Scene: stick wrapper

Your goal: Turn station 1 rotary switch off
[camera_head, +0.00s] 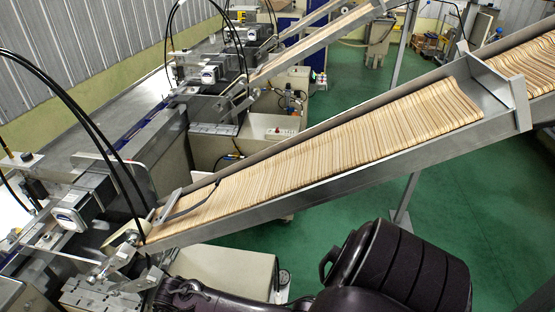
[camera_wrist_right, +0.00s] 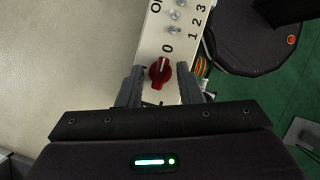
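The red rotary switch (camera_wrist_right: 160,71) sits on a cream control panel (camera_wrist_right: 150,47) in the right wrist view. Its handle bar points roughly up the picture, close to the printed 0. My right gripper (camera_wrist_right: 161,76) is open, with one dark finger on each side of the knob. A gap shows between the knob and each finger; I cannot tell how far the fingertips are from the panel face. The switch cannot be made out in the head view. My left gripper is in neither view.
Small metal toggles (camera_wrist_right: 175,15) and the digits 1 2 3 lie beyond the knob. Orange cables (camera_wrist_right: 203,66) run beside the panel. In the head view a sloping chute (camera_head: 330,185) full of wooden sticks crosses above my arm. Green floor (camera_head: 470,200) is open at right.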

